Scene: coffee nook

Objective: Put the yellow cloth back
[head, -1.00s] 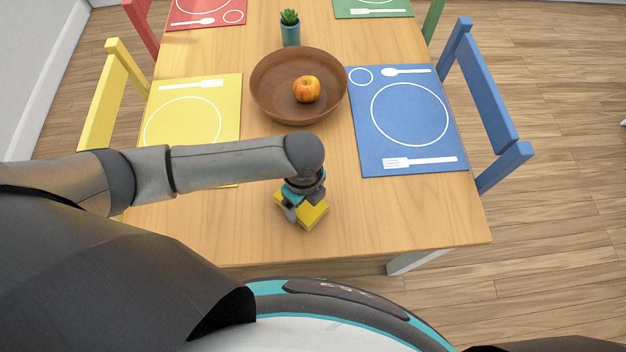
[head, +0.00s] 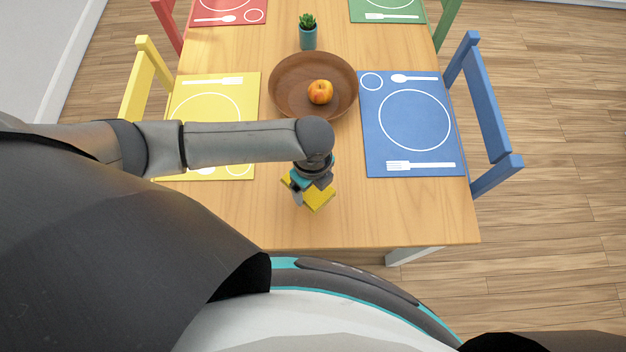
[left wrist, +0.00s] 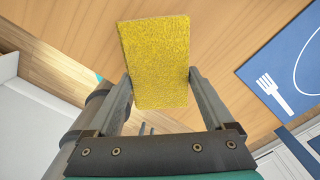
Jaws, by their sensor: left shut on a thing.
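The yellow cloth (head: 318,197) is a small folded yellow block near the front of the wooden table. My left gripper (head: 308,186) is shut on it from above. In the left wrist view the cloth (left wrist: 158,62) sits between the two fingers of the left gripper (left wrist: 160,88), with its rough yellow face filling the gap. I cannot tell whether the cloth touches the table. Part of the cloth is hidden by the gripper in the head view. My right gripper is not in view.
A potted plant (head: 308,34) is farther back. A yellow placemat (head: 245,95) lies left, a blue placemat (head: 385,150) right. The table front (head: 400,220) is clear, with chairs along both sides.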

